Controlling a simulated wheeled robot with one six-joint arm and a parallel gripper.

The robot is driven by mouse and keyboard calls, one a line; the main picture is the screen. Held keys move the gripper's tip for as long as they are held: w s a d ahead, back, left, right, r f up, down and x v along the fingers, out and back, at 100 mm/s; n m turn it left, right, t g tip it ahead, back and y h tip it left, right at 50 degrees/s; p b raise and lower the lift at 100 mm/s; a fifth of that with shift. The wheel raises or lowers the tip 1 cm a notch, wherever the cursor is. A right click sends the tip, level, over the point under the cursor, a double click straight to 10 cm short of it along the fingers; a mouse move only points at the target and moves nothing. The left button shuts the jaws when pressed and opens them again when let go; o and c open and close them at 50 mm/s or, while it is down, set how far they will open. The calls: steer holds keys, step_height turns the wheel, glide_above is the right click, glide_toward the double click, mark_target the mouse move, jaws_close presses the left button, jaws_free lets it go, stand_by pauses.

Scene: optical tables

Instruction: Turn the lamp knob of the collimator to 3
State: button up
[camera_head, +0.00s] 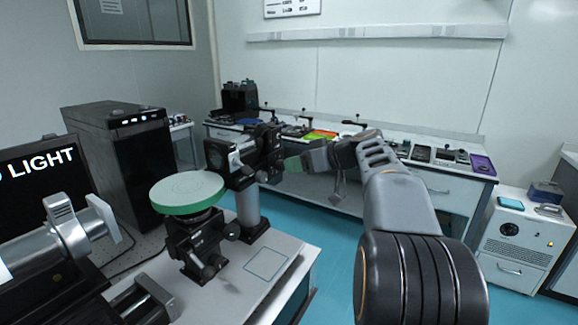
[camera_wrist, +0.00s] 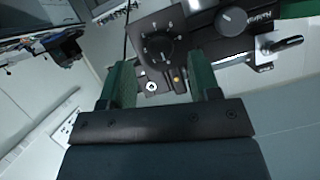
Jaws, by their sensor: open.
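A dark round knob (camera_wrist: 158,47) with a ring of white marks shows in the wrist view. It sits on a dark panel, ahead of and between my fingers. The marks are too small to read, and I cannot tell which one it points to. My gripper (camera_wrist: 160,70) is open, with its green fingers apart and nothing between them. In the head view my gripper (camera_head: 291,163) is beside the black device (camera_head: 240,160) on the silver post. The knob cannot be made out there, and contact with it is not visible.
In the wrist view a second grey knob (camera_wrist: 231,20) and a metal lever (camera_wrist: 285,43) are to the right. In the head view a green round plate (camera_head: 187,191) and a silver tube (camera_head: 55,240) stand at left. A long bench (camera_head: 440,167) runs behind.

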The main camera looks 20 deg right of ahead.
mark_target(281, 165)
steer(key=shift+x, duration=1.65)
steer(key=c, duration=0.9)
